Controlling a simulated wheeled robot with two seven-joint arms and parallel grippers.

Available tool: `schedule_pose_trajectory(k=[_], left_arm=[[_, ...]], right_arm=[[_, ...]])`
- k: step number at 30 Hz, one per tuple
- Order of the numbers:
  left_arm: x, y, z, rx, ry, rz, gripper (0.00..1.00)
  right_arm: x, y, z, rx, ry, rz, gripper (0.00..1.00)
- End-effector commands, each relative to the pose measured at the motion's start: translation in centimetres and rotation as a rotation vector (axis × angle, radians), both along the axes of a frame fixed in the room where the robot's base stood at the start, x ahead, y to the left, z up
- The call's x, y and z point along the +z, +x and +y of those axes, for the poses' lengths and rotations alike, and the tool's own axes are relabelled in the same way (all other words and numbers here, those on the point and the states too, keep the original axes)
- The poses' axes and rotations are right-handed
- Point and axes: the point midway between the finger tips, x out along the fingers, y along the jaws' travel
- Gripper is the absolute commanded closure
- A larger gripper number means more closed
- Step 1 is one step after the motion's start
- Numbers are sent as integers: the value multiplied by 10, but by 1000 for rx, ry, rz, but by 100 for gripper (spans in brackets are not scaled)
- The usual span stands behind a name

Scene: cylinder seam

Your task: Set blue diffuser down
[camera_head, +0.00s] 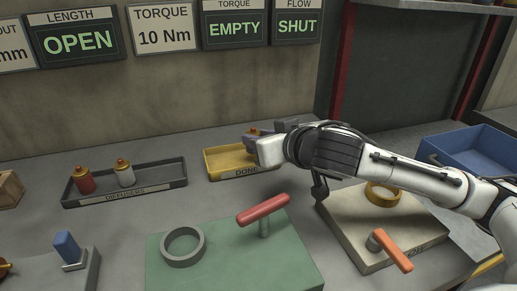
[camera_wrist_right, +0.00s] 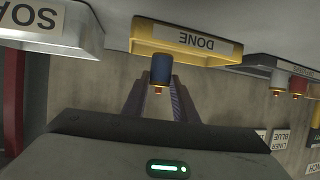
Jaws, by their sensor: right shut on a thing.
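The blue diffuser (camera_wrist_right: 161,67), with a gold tip, is between the fingers of my right gripper (camera_wrist_right: 159,88), which is shut on it. The wrist view is upside down. There the diffuser overlaps the front wall of the yellow tray labelled DONE (camera_wrist_right: 188,42); I cannot tell whether it touches the tray. In the head view my right gripper (camera_head: 262,141) is over the right part of the yellow tray (camera_head: 222,165), and the diffuser is mostly hidden. My left gripper is not in view.
A dark DIFFUSERS tray (camera_head: 152,182) holds a red diffuser (camera_head: 84,181) and a white diffuser (camera_head: 125,175). A green board (camera_head: 220,262) with a grey ring and red-handled tool lies in front. A beige board (camera_head: 345,225) and blue bin (camera_head: 470,150) are at right.

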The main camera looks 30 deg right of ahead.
Motion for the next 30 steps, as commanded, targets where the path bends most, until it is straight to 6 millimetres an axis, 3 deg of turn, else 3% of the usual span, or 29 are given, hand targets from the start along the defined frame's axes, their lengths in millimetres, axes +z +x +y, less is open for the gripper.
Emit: schedule_pose_trajectory(k=[3, 15, 16, 18, 30], left_arm=[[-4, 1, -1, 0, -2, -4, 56], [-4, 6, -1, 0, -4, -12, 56], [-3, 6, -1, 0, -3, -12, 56], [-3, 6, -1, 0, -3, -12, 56], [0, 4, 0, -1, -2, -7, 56]], right_arm=[[-20, 0, 0, 0, -2, 2, 98], [-26, 0, 0, 0, 0, 0, 98], [-24, 0, 0, 0, 0, 1, 69], [-24, 0, 0, 0, -1, 1, 58], [-18, -1, 1, 2, -1, 1, 56]])
